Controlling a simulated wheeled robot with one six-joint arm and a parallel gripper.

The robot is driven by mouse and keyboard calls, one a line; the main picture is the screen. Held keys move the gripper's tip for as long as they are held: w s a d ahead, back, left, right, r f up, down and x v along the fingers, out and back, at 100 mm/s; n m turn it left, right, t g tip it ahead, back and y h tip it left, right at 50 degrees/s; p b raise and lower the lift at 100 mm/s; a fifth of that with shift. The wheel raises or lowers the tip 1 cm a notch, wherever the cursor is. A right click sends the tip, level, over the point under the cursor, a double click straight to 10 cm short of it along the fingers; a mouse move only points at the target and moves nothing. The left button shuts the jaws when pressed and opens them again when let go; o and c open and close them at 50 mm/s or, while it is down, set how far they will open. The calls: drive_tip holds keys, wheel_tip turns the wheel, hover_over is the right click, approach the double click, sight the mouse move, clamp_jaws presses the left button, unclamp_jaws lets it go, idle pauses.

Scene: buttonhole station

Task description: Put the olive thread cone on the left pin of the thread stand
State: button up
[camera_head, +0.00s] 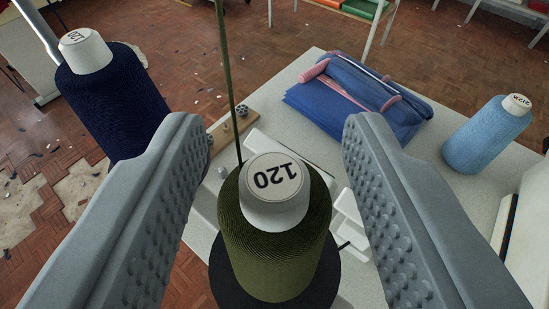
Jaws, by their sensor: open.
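The olive thread cone (275,245) stands upright between the two fingers of my gripper (276,130), with a pale cap marked 120 on top. My gripper is open, with a gap between each finger and the cone. A dark round disc (222,285) shows under the cone; I cannot tell whether a pin runs up inside. An olive thread (228,80) rises from behind the cone. A navy cone (110,100), also marked 120, stands at the upper left beside a metal rod (38,35). The left pin is not clearly identifiable.
The pale table (275,95) carries folded blue cloth (350,100) with pink parts and a light blue cone (487,135) at right. A wooden strip (230,128) and white machine parts (345,215) lie behind the olive cone. The parquet floor (180,45) is littered.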

drive_tip(key=a+v, duration=0.1)
drive_tip(key=v, duration=1.6)
drive_tip(key=shift+d, duration=0.5)
drive_tip(key=shift+s, duration=0.15)
drive_tip(key=s+f+t, duration=0.1)
drive_tip(key=s+f, duration=0.2)
drive_tip(key=s, duration=1.4)
drive_tip(key=s+f+t, duration=0.1)
drive_tip(key=s+f, duration=0.2)
drive_tip(key=s, duration=1.5)
drive_tip(key=shift+a+m+t+h, duration=0.3)
drive_tip(key=shift+a+t+h, duration=0.1)
drive_tip(key=shift+a, duration=0.05)
drive_tip(key=shift+s, duration=0.1)
